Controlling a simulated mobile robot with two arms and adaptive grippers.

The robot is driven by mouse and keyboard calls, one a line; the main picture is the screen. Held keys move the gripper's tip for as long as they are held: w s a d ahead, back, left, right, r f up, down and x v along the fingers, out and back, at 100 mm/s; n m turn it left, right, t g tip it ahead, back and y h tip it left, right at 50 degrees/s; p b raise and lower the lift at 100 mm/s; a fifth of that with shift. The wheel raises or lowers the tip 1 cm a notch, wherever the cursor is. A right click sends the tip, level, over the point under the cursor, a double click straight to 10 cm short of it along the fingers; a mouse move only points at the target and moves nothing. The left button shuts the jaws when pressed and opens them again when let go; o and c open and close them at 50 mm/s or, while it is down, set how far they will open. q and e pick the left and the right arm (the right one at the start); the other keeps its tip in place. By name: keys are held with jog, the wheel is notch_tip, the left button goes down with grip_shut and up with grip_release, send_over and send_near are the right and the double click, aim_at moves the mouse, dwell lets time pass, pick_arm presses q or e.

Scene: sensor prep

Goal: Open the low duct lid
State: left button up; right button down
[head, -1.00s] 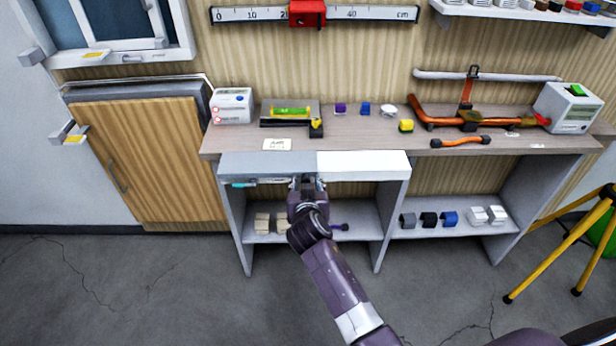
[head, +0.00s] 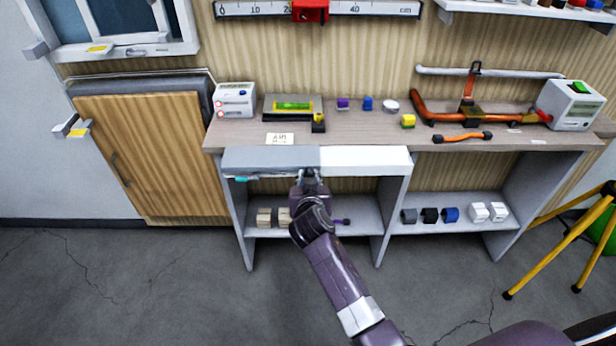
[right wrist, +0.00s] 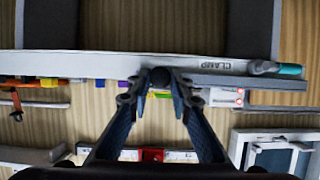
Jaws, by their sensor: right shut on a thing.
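A long low duct runs under the front edge of the bench in the head view, with a grey lid section (head: 270,158) on the left and a white section (head: 365,160) on the right. My right gripper (head: 309,175) is at its front, below where grey meets white. In the right wrist view my right gripper (right wrist: 160,82) is shut on a small dark round knob (right wrist: 160,76) at the grey bar's (right wrist: 245,82) end. The long pale bar marked CLAMP (right wrist: 110,64) passes behind the fingertips. The fingers hide the knob in the head view. My left gripper is not in view.
The bench top (head: 360,128) above holds small blocks, a level (head: 293,106) and orange pipework (head: 425,110). A shelf (head: 365,215) below carries wooden blocks (head: 265,217). A teal-ended tool (head: 241,179) lies at the grey section's left. A yellow tripod (head: 560,250) stands right.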

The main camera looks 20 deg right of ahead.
jog(key=s+d+p, duration=0.2)
jog(key=d, duration=0.5)
jog(key=s+d+p, duration=0.2)
jog(key=d+p, duration=0.1)
jog(key=d, duration=0.5)
jog(key=s+d+p, duration=0.2)
jog(key=d, duration=0.6)
jog(key=shift+s+d+r, duration=0.1)
jog(key=shift+s+d, duration=0.15)
jog(key=shift+s, duration=0.1)
jog(key=shift+s+d+p, duration=0.2)
jog(key=shift+d+p, duration=0.15)
jog(key=shift+d, duration=0.35)
jog(key=c, duration=1.7)
grip_release()
jog(key=shift+w+f, duration=0.1)
jog(key=shift+f, duration=0.1)
jog(key=shift+c, duration=0.2)
jog(key=v, duration=1.2)
